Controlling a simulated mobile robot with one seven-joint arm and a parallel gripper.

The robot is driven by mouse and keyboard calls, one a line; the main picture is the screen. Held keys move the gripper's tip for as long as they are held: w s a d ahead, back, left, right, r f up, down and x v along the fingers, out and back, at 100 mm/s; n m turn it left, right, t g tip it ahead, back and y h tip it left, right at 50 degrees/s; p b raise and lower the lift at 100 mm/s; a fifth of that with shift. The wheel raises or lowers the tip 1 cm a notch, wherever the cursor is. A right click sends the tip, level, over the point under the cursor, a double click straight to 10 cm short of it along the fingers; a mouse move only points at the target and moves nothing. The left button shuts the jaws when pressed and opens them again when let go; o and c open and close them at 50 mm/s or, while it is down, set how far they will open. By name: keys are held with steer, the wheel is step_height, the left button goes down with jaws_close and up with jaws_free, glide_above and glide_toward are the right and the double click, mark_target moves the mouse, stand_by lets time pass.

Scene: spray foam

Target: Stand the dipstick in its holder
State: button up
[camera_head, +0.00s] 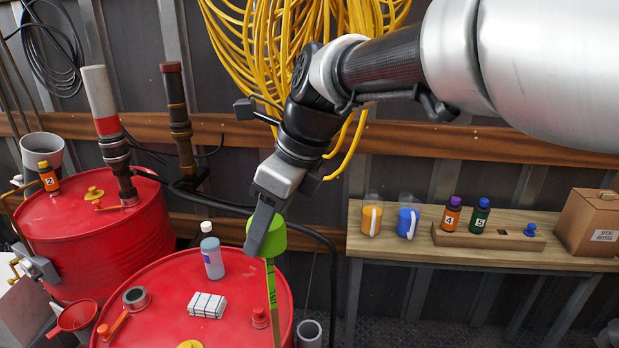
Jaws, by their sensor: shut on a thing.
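The dipstick (271,285) has a thick green head and a thin green strip with dark markings. It hangs about upright, in front of the right red drum. My gripper (263,238) is shut on its green head, and one finger covers part of the head. The strip's lower end runs down past the picture's lower part, so I cannot tell what it touches. A grey open tube (309,332) stands low, just right of the drum; it may be the holder. The dipstick is left of this tube and apart from it.
The right red drum (170,290) carries a bottle (212,258), a white block (207,305) and an open bung (136,298). Another red drum (95,240) stands left. A wooden bench (400,250) with bottles, mugs and a box is at right. Yellow cable (275,40) hangs behind my arm.

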step_height(320, 180, down, 44)
steer(key=b, duration=2.5)
steer(key=shift+r, duration=0.25)
steer(key=o, duration=1.3)
steer(key=p+v, duration=0.5)
steer(key=v, duration=1.2)
steer(key=shift+s+d+r, duration=0.15)
steer(key=shift+r, duration=0.05)
